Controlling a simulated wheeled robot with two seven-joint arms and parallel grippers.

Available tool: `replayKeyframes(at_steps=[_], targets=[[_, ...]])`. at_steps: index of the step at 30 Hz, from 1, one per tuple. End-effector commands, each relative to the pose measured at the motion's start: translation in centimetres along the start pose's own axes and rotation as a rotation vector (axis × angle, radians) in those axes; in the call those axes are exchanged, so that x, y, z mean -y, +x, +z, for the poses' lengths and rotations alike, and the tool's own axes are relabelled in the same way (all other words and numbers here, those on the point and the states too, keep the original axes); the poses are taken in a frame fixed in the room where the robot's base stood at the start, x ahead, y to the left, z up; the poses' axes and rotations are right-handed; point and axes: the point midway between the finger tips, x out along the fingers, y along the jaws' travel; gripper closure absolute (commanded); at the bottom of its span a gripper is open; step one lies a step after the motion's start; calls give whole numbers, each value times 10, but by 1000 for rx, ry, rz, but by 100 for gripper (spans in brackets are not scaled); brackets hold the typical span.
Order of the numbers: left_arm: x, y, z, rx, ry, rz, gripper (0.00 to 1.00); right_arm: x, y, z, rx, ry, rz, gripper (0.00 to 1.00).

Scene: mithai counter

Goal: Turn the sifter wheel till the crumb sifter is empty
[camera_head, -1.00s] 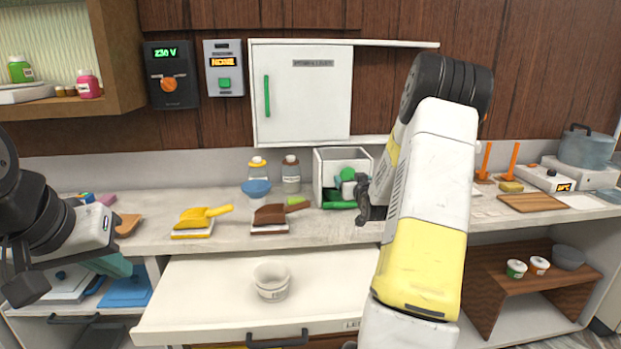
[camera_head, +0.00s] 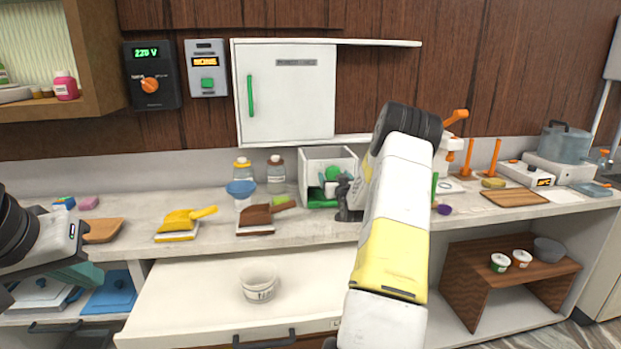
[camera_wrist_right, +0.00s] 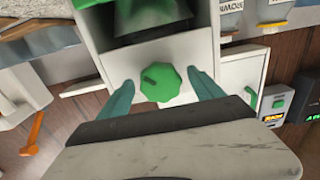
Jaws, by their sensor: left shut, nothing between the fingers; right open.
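The crumb sifter (camera_head: 308,175) is a white box at the back of the counter, with green parts on its front. Its scalloped green wheel (camera_wrist_right: 160,83) is in the middle of the right wrist view. My right gripper (camera_head: 346,200) is open, its teal fingers one on each side of the wheel; contact cannot be told. My arm and gripper partly cover the sifter in the head view. My left gripper (camera_head: 76,273) is shut and empty at the lower left, partly behind its own wrist. The crumb level inside the sifter cannot be seen.
A white cup (camera_head: 258,284) stands on the pulled-out drawer (camera_head: 185,305) in front. A white cabinet (camera_head: 290,92) hangs above. A cutting board (camera_head: 513,198) lies right.

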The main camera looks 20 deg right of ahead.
Motion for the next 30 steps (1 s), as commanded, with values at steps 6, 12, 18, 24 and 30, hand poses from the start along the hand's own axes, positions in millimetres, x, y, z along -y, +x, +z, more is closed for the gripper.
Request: replayKeyframes(at_steps=[6, 12, 18, 24, 30], targets=[[0, 0, 0, 0, 0, 0, 100, 0, 0, 0, 0, 0, 0, 30], [0, 0, 0, 0, 0, 0, 100, 0, 0, 0, 0, 0, 0, 69], [0, 0, 0, 0, 0, 0, 100, 0, 0, 0, 0, 2, 0, 87], [0, 0, 0, 0, 0, 0, 100, 0, 0, 0, 0, 42, 0, 87], [0, 0, 0, 0, 0, 0, 100, 0, 0, 0, 1, 154, 0, 87]])
